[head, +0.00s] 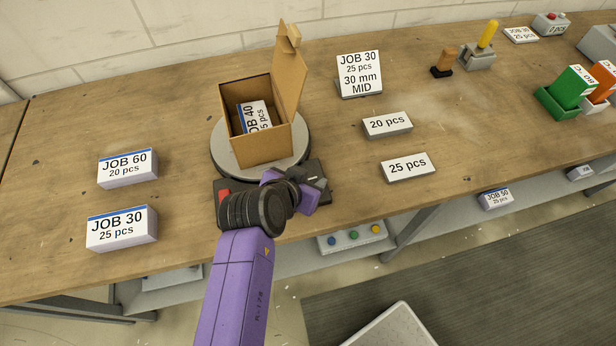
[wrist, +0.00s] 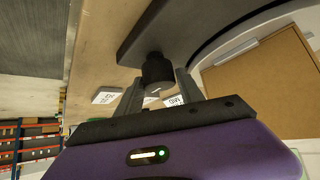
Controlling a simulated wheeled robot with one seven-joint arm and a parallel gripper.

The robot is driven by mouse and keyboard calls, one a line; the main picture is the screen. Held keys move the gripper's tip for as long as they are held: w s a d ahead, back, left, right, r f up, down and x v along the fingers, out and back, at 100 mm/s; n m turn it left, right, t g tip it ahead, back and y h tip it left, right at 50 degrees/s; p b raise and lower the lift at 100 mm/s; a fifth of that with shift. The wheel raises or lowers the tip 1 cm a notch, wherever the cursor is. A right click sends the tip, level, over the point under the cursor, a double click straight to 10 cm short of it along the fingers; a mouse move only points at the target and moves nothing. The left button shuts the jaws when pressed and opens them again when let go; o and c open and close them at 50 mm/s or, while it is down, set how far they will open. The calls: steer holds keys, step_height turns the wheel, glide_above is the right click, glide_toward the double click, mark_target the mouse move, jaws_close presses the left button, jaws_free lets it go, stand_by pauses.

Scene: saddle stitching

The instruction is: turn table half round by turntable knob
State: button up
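The turntable (head: 226,163) is a round grey disc on the bench, above a dark base (head: 321,170). An open cardboard box (head: 262,150) stands on it with its flap raised at the right; a block labelled JOB 40 (head: 253,117) lies inside. My gripper (head: 318,184) is at the front right of the base. In the wrist view, a dark cylindrical knob (wrist: 157,68) sticks out from the dark base plate. My gripper's two fingers (wrist: 158,84) flank it closely. I cannot tell whether they press on it. My arm hides the knob in the head view.
JOB 60 (head: 127,169) and JOB 30 (head: 121,229) blocks lie on the left. A shelf with coloured buttons (head: 353,236) is below the bench edge.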

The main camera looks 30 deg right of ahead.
jaws_close()
steer(key=shift+r, duration=0.1)
steer(key=shift+p, duration=0.55)
